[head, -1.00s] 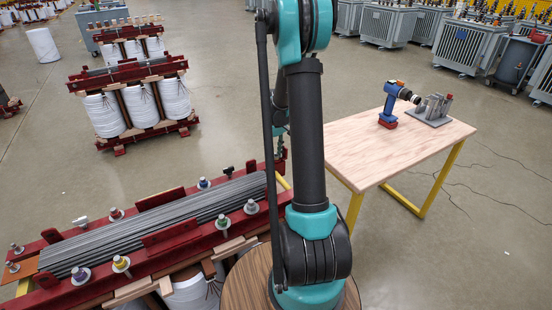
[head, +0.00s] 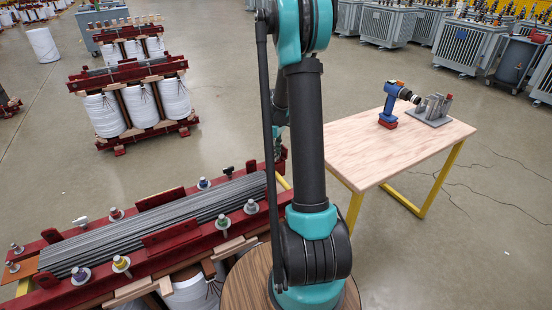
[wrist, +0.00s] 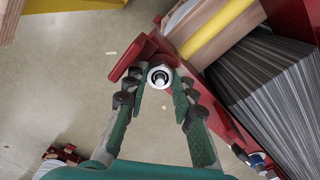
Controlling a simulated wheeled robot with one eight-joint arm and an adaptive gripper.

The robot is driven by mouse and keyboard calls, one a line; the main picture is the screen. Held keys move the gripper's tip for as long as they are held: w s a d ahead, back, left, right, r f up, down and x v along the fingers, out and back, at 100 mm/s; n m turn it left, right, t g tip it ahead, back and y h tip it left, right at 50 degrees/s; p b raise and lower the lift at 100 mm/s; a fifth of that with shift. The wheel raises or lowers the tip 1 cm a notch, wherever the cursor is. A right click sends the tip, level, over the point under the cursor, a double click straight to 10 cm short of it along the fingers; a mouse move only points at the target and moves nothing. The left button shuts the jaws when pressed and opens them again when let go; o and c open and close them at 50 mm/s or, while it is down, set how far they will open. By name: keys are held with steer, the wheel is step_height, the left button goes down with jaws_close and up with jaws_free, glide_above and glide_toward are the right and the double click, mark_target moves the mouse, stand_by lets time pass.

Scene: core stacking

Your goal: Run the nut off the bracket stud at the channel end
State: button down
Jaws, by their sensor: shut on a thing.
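In the wrist view, a pale round nut (wrist: 152,76) sits around a stud (wrist: 160,80), seen end-on. It is at a red bracket (wrist: 129,62) at the end of the red channel (wrist: 222,115). My gripper (wrist: 159,84) has its two green fingers closed on the nut from either side. The stud's tip shows between the fingers; how far the nut sits along the thread I cannot tell. In the head view my arm hides most of the gripper and the nut; the red channel (head: 232,231) runs up to that place.
Grey laminations (wrist: 262,95) lie close right of the fingers. Coloured bushings stand along the channels, such as a green one (head: 222,222). A wooden table (head: 385,158) at the right holds a blue drill (head: 394,98) and a grey fixture (head: 434,108).

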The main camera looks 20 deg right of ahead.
steer(key=n, duration=0.4)
steer(key=shift+n, duration=0.3)
steer(key=n, duration=0.4)
steer(key=shift+n, duration=0.3)
steer(key=n, duration=0.4)
steer(key=shift+n, duration=0.3)
stand_by(0.3)
steer(key=n, duration=0.4)
steer(key=shift+n, duration=0.3)
